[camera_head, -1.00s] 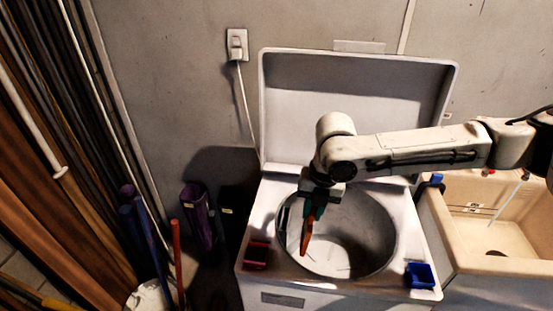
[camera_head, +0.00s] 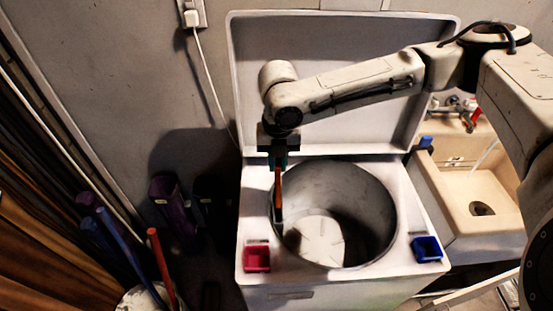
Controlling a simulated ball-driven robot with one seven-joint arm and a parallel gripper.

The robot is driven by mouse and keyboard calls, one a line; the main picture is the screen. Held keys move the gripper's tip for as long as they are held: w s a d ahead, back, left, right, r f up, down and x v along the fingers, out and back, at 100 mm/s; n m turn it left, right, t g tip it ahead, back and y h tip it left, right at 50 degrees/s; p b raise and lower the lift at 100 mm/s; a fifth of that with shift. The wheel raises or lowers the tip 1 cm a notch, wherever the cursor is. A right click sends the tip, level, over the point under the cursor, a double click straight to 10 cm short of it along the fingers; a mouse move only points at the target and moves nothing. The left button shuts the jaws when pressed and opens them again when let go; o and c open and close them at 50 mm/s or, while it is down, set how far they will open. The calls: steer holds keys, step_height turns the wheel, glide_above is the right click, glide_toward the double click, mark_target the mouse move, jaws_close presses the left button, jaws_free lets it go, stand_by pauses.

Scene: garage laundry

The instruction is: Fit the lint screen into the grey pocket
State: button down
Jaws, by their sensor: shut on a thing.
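My gripper (camera_head: 279,163) points down over the left part of the open washer drum. It is shut on the lint screen (camera_head: 278,183), a thin orange upright piece seen nearly edge-on. Just below the orange, at the left inner wall of the drum, is a narrow dark grey piece (camera_head: 278,214), which looks like the grey pocket. I cannot tell whether the screen's lower end is inside it, touching it or just in front of it.
The washer (camera_head: 320,279) has its lid (camera_head: 330,85) raised behind my arm. A red holder (camera_head: 257,259) and a blue holder (camera_head: 427,249) sit on its front corners. A beige sink (camera_head: 452,206) stands right. A bucket (camera_head: 142,299) with poles stands left.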

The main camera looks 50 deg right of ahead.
steer(key=shift+f+b, duration=2.15)
steer(key=shift+f, duration=1.75)
steer(key=c, duration=1)
jaws_free()
step_height(320, 180, up, 11)
steer(key=shift+s+f+b, duration=0.1)
steer(key=shift+b, duration=0.35)
steer(key=shift+s+f, duration=0.1)
